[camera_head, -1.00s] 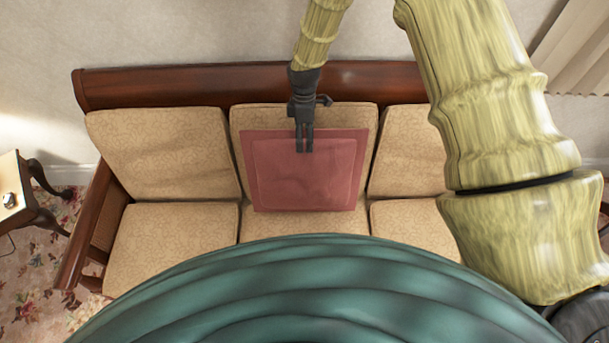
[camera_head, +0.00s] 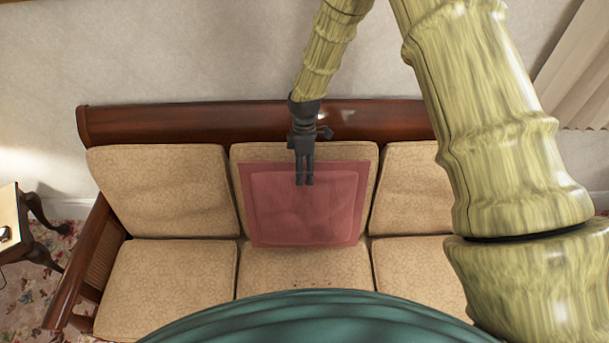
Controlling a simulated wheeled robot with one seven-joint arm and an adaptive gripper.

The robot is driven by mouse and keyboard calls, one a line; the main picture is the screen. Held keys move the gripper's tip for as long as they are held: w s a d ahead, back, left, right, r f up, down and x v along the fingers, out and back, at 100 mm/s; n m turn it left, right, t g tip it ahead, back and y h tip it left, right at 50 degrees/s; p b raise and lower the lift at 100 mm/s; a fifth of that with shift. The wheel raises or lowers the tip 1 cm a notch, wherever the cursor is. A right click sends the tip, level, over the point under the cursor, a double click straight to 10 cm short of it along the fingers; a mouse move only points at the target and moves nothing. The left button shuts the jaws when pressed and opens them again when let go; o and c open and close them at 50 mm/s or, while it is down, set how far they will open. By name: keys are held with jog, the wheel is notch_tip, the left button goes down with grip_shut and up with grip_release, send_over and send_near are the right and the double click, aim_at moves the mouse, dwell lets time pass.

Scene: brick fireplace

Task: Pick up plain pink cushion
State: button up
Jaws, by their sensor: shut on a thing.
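The plain pink cushion (camera_head: 303,215) is a flat square with a darker border, in the middle of the sofa. It is in front of the middle beige back cushion (camera_head: 245,152), with its lower edge by the middle seat. My gripper (camera_head: 304,183) comes down from above and is shut on the upper middle part of the pink cushion. The fingers cover a small part of its top edge. I cannot tell whether the cushion touches the seat.
The sofa has a dark wooden back rail (camera_head: 200,124) and beige seat cushions (camera_head: 165,282). A small side table (camera_head: 10,225) stands at the left on a floral carpet. A pleated curtain (camera_head: 575,70) hangs at the upper right.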

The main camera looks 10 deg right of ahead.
jog(key=shift+r, duration=0.45)
jog(key=s+a+r+b, duration=0.1)
jog(key=s+b, duration=0.3)
jog(key=s, duration=1.2)
jog(key=shift+a+r, duration=0.25)
jog(key=shift+a, duration=0.3)
